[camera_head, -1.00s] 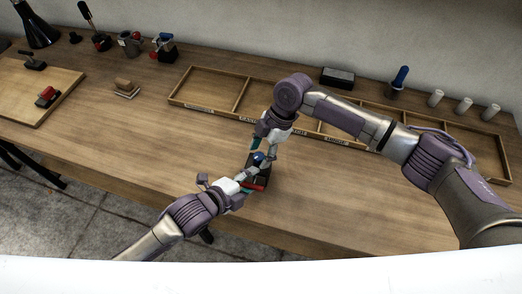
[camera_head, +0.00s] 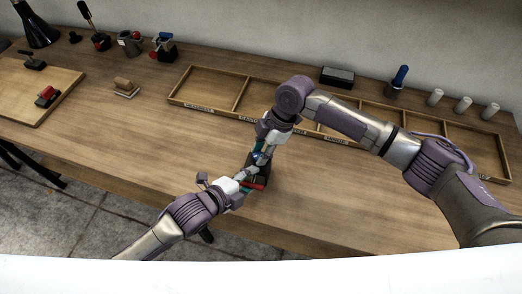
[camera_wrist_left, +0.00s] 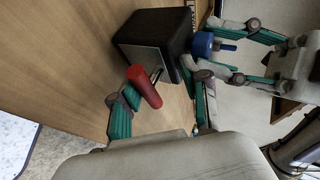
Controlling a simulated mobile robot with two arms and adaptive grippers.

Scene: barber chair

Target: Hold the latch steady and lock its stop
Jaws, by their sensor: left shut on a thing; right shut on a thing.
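The latch is a black block (camera_head: 262,173) near the front edge of the bench, with a red handle (camera_head: 254,186) and a blue stop knob (camera_head: 257,156). In the left wrist view the block (camera_wrist_left: 155,38), red handle (camera_wrist_left: 144,86) and blue knob (camera_wrist_left: 202,44) show more clearly. My left gripper (camera_head: 243,186) is shut on the red handle from the front left; its green fingers (camera_wrist_left: 160,100) show on either side. My right gripper (camera_head: 262,150) comes from above and behind and is shut on the blue knob, partly hiding it.
A divided wooden tray (camera_head: 215,104) lies behind the latch. A wooden board (camera_head: 30,95) with a red-handled part is at the far left. A small brown block (camera_head: 124,86) and several tools stand along the back. Bench left of the latch is clear.

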